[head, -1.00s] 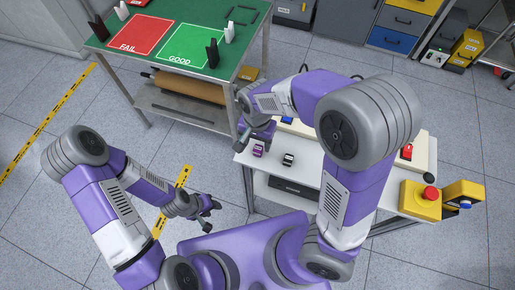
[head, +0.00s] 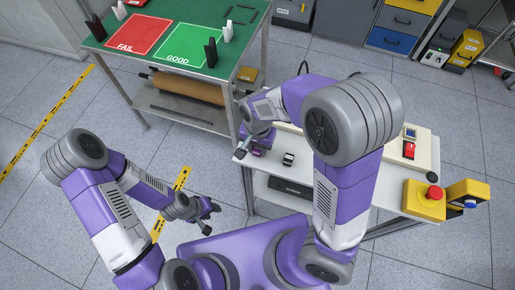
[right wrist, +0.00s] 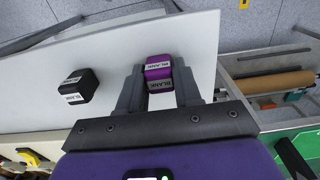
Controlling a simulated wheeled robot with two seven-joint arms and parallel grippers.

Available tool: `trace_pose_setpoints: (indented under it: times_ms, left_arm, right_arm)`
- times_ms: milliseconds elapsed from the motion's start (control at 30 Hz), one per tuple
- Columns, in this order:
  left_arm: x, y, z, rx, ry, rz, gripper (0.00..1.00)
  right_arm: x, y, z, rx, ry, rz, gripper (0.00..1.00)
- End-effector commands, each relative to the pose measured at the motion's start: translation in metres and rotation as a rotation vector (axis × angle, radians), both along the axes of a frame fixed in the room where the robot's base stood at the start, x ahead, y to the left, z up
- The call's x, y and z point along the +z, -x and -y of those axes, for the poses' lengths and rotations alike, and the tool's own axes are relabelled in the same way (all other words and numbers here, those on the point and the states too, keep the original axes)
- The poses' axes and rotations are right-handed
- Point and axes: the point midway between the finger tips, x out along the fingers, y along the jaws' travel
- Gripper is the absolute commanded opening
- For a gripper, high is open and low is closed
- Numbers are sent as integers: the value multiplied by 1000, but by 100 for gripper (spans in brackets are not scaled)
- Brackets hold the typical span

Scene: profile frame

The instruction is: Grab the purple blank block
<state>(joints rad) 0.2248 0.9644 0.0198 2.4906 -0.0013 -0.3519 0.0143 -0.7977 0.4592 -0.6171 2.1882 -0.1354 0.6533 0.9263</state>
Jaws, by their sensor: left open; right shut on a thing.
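The purple blank block (right wrist: 158,72) sits between the two fingers of my right gripper (right wrist: 160,92) in the right wrist view, with its white BLANK labels showing. My right gripper is shut on it at the white table. In the head view the purple block (head: 256,153) is partly covered by my right gripper (head: 245,148). A black block with a BLANK label (right wrist: 78,86) stands apart to the left in the right wrist view; it also shows in the head view (head: 288,159). My left gripper (head: 207,218) is open and empty, over the floor left of the white table.
The white table (head: 325,184) bears a red item (head: 409,150) at right, beside a yellow box with a red button (head: 425,199). A green table (head: 110,52) with red FAIL and green GOOD areas stands at the back left.

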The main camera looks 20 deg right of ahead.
Motion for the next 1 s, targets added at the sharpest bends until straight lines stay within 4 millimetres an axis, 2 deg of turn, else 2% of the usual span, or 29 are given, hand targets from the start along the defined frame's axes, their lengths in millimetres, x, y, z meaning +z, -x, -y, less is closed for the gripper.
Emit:
trace_pose_setpoints:
  times_ms: [133,233,500,700,1000]
  left_arm:
    - [1,0,0,0,0,0,43]
    - [5,0,0,0,0,0,43]
    - [28,0,0,0,0,0,43]
    - [37,0,0,0,0,0,43]
    - [38,0,0,0,0,0,43]
  right_arm:
    - [2,0,0,0,-1,1,5]
    - [12,0,0,0,-2,1,5]
    - [66,-1,-1,1,-4,4,5]
    - [94,0,-1,1,-2,3,5]
    - [100,0,0,1,0,0,5]
